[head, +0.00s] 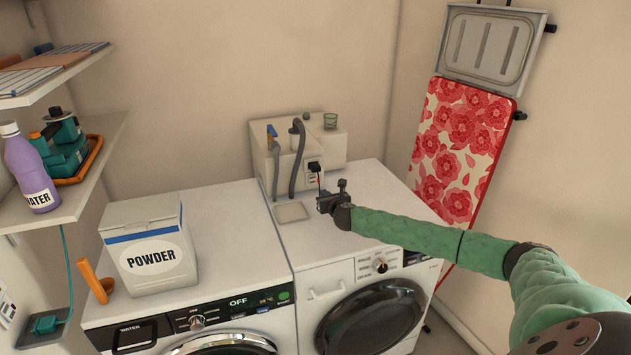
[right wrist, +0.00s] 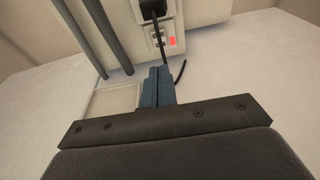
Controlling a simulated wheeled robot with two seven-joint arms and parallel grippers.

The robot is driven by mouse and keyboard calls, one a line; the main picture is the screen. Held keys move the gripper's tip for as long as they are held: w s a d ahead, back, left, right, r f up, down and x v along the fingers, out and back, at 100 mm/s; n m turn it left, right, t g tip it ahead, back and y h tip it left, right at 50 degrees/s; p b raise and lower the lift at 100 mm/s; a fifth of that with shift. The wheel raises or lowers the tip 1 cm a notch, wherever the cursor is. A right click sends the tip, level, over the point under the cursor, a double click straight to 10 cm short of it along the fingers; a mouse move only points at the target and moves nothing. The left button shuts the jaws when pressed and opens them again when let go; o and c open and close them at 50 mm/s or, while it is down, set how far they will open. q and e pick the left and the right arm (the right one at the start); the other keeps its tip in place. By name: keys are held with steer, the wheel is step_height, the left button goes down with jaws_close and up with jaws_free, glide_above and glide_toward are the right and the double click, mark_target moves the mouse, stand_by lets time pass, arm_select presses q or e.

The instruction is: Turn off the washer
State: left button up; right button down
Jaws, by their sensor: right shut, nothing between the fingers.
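The left machine (head: 230,220) has a drawer marked WATER, a dial (head: 197,322) and a display (head: 238,302) that reads OFF. The right machine (head: 340,265) has a dial (head: 379,266) and a dark round door. I cannot tell for sure which is the washer. A pale box (head: 262,150) with two grey hoses stands behind them. Its front has a black plug (head: 314,167) with a cord and a small panel with a red light (right wrist: 172,42). My right gripper (head: 325,202) is shut and empty above the right machine's top, just in front of the panel. My left gripper is out of view.
Shelves (head: 75,205) with bottles line the left wall. The right machine's top is mostly clear.

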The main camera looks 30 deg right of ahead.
steer(key=p, duration=0.3)
glide_toward(313, 178)
steer(key=x, duration=0.5)
steer(key=shift+f, duration=0.15)
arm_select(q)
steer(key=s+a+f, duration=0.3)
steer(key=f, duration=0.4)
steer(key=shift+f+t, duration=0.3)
arm_select(e)
steer(key=shift+w+d, duration=0.15)
steer(key=shift+w, duration=0.6)
arm_select(q)
steer(key=shift+p, duration=0.3)
